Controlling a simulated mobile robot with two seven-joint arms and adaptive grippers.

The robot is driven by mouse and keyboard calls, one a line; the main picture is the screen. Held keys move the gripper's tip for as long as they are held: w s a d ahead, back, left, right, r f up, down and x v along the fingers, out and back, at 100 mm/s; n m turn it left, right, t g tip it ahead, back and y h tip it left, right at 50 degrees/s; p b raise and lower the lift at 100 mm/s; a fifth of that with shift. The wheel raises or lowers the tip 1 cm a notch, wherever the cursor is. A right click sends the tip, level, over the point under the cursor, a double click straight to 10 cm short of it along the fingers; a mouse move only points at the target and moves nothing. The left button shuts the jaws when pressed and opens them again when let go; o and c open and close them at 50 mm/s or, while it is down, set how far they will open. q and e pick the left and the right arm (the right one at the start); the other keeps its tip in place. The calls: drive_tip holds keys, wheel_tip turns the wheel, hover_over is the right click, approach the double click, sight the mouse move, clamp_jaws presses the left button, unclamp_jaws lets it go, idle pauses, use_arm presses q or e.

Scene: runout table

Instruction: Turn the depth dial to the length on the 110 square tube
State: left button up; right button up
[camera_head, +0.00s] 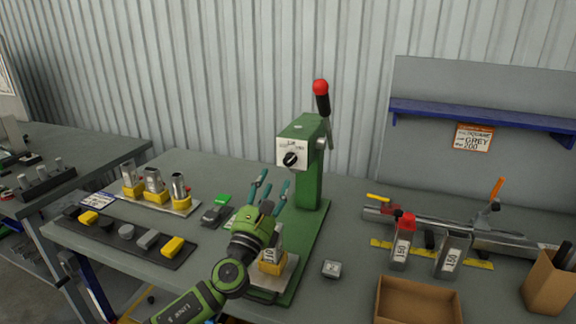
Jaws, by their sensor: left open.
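The depth dial (291,159) is a black knob on a white marked plate on the head of the green press (312,190). Its scale is too small to read. My left gripper (270,187) is open and empty, below the dial and in front of the press column, apart from the dial. A labelled square tube (277,242) stands in a yellow holder at the press base, partly hidden by my left arm; I cannot read its number surely. Two more labelled square tubes (401,252) (452,258) stand at the right, their numbers looking like 150. My right gripper is not in view.
The press lever (322,98) has a red knob. Several tubes in yellow holders stand on a plate (185,210) at the left, behind a dark strip (110,240) of blocks.

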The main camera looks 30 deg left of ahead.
sight(287, 164)
use_arm(q)
drive_tip(key=w, duration=0.3)
drive_tip(key=w+a, duration=0.1)
drive_tip(key=w, duration=0.2)
drive_tip(key=w+a, duration=0.1)
drive_tip(key=w, duration=0.2)
drive_tip(key=shift+f, duration=0.1)
drive_tip(key=shift+w+a, duration=0.15)
drive_tip(key=shift+w, duration=0.25)
drive_tip(key=shift+r, duration=0.2)
drive_tip(key=c, duration=0.5)
drive_tip(key=shift+s, duration=0.1)
clamp_jaws()
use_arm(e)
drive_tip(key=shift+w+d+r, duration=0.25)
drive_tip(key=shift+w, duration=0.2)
